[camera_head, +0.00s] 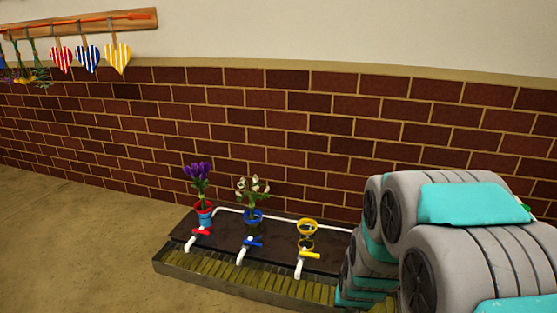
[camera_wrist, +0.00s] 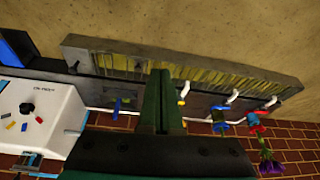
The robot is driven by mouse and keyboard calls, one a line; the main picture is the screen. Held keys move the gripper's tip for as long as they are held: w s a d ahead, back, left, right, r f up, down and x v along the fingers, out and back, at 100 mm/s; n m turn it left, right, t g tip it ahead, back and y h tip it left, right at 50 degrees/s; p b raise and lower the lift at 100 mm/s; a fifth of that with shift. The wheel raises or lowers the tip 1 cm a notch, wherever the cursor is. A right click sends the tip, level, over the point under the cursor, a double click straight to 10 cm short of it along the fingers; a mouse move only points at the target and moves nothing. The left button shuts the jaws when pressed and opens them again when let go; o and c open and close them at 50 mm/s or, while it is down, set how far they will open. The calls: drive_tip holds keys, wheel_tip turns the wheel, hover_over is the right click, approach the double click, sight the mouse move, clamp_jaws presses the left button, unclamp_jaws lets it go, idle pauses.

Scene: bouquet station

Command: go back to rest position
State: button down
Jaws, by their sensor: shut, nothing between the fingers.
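My gripper (camera_wrist: 162,76) shows in the wrist view as two dark green fingers pressed together, with nothing held. In the head view my folded grey and teal arm fills the lower right and the fingers cannot be made out. In the wrist view, which is upside down, the fingers overlap the watering station (camera_wrist: 215,72) behind them. I cannot tell how far apart they are.
In the head view, purple flowers (camera_head: 198,173) stand in a red pot and white flowers (camera_head: 252,189) in a blue pot. A yellow ring (camera_head: 307,227) is beside them. Hearts (camera_head: 88,59) hang on a wall rack. The floor at left is clear. A white box (camera_wrist: 35,118) shows in the wrist view.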

drive_tip(key=s+a+r+n+g+p, duration=0.1)
drive_tip(key=s+r+g+p, duration=0.1)
drive_tip(key=s+r, duration=0.8)
drive_tip(key=s+a+r+g+p, duration=0.1)
drive_tip(key=s+r+g, duration=0.3)
drive_tip(key=s+r, duration=0.7)
drive_tip(key=s+p, duration=0.1)
drive_tip(key=s, duration=0.6)
drive_tip(key=shift+s+a+n, duration=0.2)
drive_tip(key=shift+s+n, duration=0.1)
drive_tip(key=shift+n, duration=0.1)
drive_tip(key=shift+d, duration=0.1)
